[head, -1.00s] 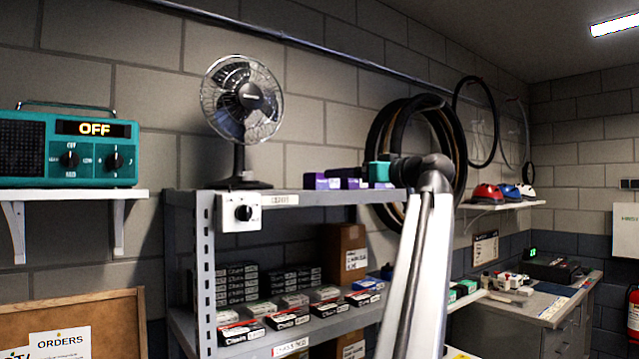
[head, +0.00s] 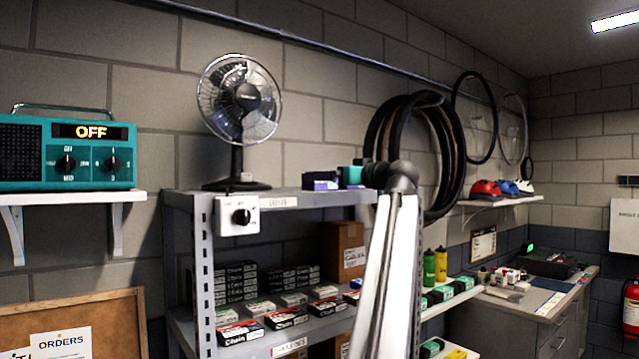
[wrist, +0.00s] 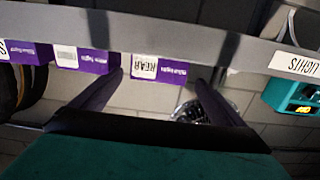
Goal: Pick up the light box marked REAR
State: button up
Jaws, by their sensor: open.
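The purple light box marked REAR (wrist: 160,69) is upside down in the wrist view, at the shelf's front edge. Its white REAR label faces me. My gripper (wrist: 158,79) is open, with one dark finger to each side of that box in the picture and nothing held. I cannot tell how much depth lies between fingertips and box. Two more purple boxes (wrist: 84,58) (wrist: 24,54) stand to its left, labels partly unreadable. In the head view, purple boxes (head: 320,180) show on the top shelf beside my teal gripper (head: 342,180), which hides part of the row.
The grey shelf (head: 275,201) has a LIGHTS label (wrist: 295,64) on its edge. A desk fan (head: 239,100) stands on its left end, with a white control box (head: 238,215) below. Chain boxes (head: 287,317) fill the lower shelf. Tyres (head: 400,135) hang behind.

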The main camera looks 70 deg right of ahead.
jog(key=shift+w, duration=0.1)
jog(key=shift+r+p+x, duration=0.2)
jog(key=shift+p+x, duration=1.1)
jog(key=shift+x, duration=0.45)
jog(key=shift+w+d+f, duration=0.2)
jog(key=shift+w+d, duration=0.35)
jog(key=shift+d, duration=0.1)
jog(key=c, duration=1.2)
